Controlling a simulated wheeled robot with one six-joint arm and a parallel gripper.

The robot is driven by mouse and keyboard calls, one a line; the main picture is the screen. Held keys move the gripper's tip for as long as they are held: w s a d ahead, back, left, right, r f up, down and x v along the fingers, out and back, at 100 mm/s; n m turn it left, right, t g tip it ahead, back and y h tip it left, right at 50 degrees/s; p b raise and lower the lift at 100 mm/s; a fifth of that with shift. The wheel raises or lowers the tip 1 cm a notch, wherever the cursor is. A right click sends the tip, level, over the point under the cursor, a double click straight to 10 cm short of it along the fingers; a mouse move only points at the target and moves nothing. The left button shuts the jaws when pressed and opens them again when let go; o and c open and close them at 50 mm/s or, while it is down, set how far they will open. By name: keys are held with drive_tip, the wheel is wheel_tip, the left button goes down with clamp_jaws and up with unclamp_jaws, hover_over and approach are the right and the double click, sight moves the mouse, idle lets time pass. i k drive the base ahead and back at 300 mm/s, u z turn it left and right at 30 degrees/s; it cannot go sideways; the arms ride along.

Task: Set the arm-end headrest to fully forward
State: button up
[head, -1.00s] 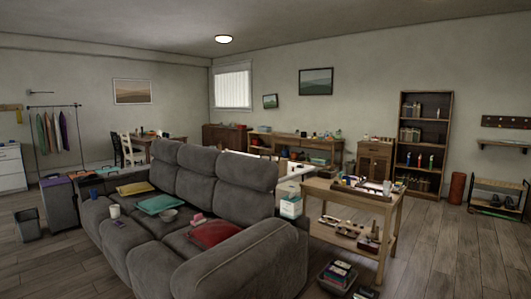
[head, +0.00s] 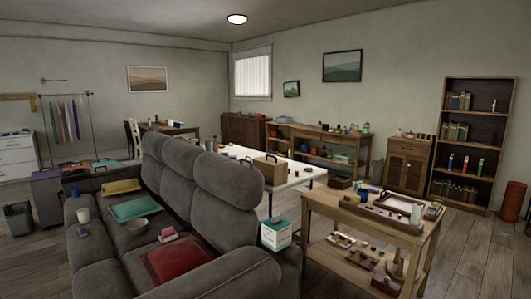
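The grey sofa (head: 125,255) fills the lower left of the head view, seen from its near end at an angle. Its backrest carries a row of padded headrests. The headrest nearest me (head: 228,182), by the sofa's near arm (head: 245,275), is the largest in view. A middle headrest (head: 185,162) and a far headrest (head: 155,147) stand beyond it. All three look roughly upright; I cannot tell their exact tilt. Nothing touches the near headrest. My gripper is not in view.
A wooden trolley table (head: 315,203) with trays stands right of the sofa. A white-and-teal box (head: 276,236) stands close to the backrest. A white table (head: 300,178) lies behind. Cushions and small items lie on the seats. Floor at right is open.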

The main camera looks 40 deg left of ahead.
sight(240, 184)
drive_tip(key=i, duration=1.35)
drive_tip(key=u, duration=1.9)
drive_tip(key=i, duration=1.65)
